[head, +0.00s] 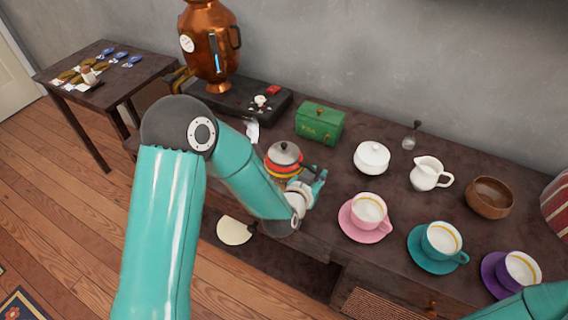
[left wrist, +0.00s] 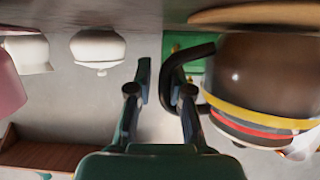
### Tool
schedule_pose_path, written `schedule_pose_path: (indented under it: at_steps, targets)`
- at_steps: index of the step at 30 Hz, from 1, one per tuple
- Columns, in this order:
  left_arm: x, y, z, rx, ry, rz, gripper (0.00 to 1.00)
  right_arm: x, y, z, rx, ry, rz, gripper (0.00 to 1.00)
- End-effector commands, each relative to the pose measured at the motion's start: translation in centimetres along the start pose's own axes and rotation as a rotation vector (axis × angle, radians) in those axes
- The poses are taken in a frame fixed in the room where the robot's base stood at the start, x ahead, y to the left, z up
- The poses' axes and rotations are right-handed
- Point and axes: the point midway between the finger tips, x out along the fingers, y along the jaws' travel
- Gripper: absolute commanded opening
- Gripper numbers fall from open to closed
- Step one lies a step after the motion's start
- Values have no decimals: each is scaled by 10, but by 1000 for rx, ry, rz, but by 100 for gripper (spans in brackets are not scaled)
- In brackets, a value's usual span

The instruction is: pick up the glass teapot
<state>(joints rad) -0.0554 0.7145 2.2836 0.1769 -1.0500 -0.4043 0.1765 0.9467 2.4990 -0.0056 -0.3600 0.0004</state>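The glass teapot (head: 284,158), dark-bodied with a grey lid and yellow and red bands, stands on the dark table. It fills the right side of the left wrist view (left wrist: 262,75), which shows things upside down. Its black handle (left wrist: 168,72) reaches toward the space between my left fingers, close to the right-hand finger; I cannot tell whether they touch. My left gripper (head: 310,188) is just right of the teapot in the head view. Its fingers are apart with a gap between them in the left wrist view (left wrist: 163,95). My right gripper is out of view.
A green tin (head: 320,123) stands behind the teapot, and a white sugar bowl (head: 371,158) and white creamer (head: 429,174) to its right. A pink cup (head: 369,210) on a saucer is near the front. A copper samovar (head: 210,50) stands back left.

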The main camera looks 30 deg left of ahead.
Motion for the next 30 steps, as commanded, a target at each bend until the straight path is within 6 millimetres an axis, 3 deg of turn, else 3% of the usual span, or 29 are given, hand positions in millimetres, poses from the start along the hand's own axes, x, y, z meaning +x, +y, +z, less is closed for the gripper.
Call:
schedule_pose_path:
  at_steps: [3, 30]
  targets:
    - [0, 2, 0, 2, 0, 3, 0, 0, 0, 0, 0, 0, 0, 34]
    - [-1, 3, -8, 5, 9, 4, 0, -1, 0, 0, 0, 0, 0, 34]
